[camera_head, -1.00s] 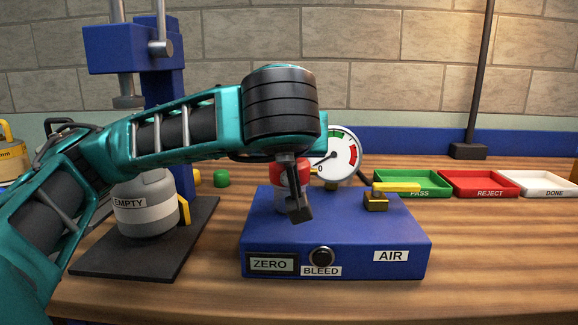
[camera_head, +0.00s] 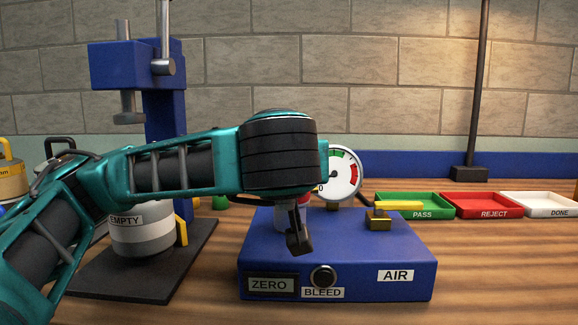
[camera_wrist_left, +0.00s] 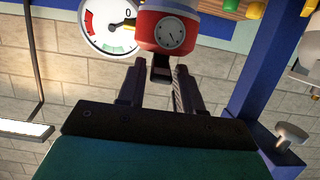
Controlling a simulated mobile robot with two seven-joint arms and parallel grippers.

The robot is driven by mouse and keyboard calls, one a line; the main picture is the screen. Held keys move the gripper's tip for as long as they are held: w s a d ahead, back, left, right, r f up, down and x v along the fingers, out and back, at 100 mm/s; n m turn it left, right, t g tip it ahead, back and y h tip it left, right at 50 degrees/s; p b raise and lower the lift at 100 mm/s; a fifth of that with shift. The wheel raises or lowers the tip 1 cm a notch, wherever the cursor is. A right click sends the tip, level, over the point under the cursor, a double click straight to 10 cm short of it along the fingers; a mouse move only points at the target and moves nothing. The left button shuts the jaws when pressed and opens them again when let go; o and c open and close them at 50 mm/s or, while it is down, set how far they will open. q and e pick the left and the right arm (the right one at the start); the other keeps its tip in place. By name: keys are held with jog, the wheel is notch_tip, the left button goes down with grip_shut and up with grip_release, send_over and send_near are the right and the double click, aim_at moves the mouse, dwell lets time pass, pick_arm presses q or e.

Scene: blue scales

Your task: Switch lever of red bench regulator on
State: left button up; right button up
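The red bench regulator (camera_wrist_left: 172,32) shows upside down in the left wrist view, as a red and white round body with a small dial mark and a short dark lever (camera_wrist_left: 160,68) on it. In the head view, most of it is hidden behind my left gripper (camera_head: 299,240), which points down in front of it over the blue box (camera_head: 350,240). In the left wrist view, my left gripper's fingers (camera_wrist_left: 158,84) are apart, with the dark lever between or just beyond their tips. I cannot tell whether they touch it. My right gripper is not in view.
A blue press (camera_head: 165,100) is at left. Green (camera_head: 415,198), red (camera_head: 482,199) and white (camera_head: 538,199) trays lie at right. Bench right of the box is clear.

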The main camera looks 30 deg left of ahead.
pick_arm(q)
jog(key=shift+o, duration=1.1)
jog(key=p+v, duration=0.1)
jog(key=v, duration=1.2)
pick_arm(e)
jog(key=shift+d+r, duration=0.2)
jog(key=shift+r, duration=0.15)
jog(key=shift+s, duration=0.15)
